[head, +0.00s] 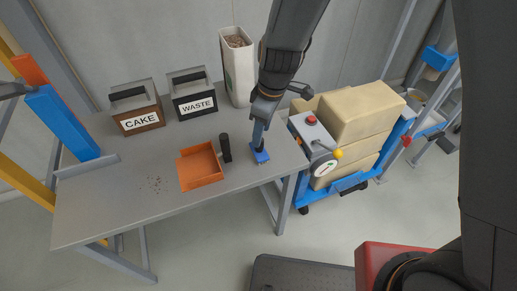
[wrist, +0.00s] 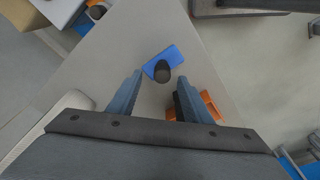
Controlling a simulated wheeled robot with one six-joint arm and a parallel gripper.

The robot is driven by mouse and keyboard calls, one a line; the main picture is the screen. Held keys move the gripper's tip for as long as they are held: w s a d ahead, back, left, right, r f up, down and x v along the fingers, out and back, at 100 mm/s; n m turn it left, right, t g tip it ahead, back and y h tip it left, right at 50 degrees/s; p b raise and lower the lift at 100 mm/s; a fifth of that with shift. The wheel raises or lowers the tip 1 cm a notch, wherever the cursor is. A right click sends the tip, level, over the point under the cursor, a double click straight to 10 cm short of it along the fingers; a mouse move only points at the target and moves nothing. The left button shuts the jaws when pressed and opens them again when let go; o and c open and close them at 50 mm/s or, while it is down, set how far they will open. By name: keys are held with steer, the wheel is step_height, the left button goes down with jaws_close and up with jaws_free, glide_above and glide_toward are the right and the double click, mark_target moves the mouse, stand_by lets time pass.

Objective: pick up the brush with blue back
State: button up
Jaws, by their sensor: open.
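The brush (head: 261,157) stands near the right end of the grey table, its blue back facing up. In the wrist view its blue back (wrist: 170,55) shows just beyond my fingertips, with a dark round handle end (wrist: 163,71) rising from it. My gripper (head: 259,140) points down above the brush. In the wrist view my gripper (wrist: 160,78) is open, with one finger on each side and the handle end seen between or just past the tips. I cannot tell whether the fingers touch it. The bristles are hidden.
An orange dustpan (head: 199,170) with a black upright handle (head: 225,148) lies left of the brush. A control box (head: 313,133) is close on the right. Dark crumbs lie at left.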

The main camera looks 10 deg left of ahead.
mark_target(260, 153)
steer(key=shift+s+a+f+p, duration=0.1)
steer(key=shift+a+f+p, duration=0.1)
steer(key=shift+f, duration=0.85)
steer(key=shift+a+f+p, duration=0.15)
steer(key=shift+f+p, duration=0.05)
steer(key=shift+f, duration=0.85)
steer(key=shift+c, duration=0.2)
jaws_close()
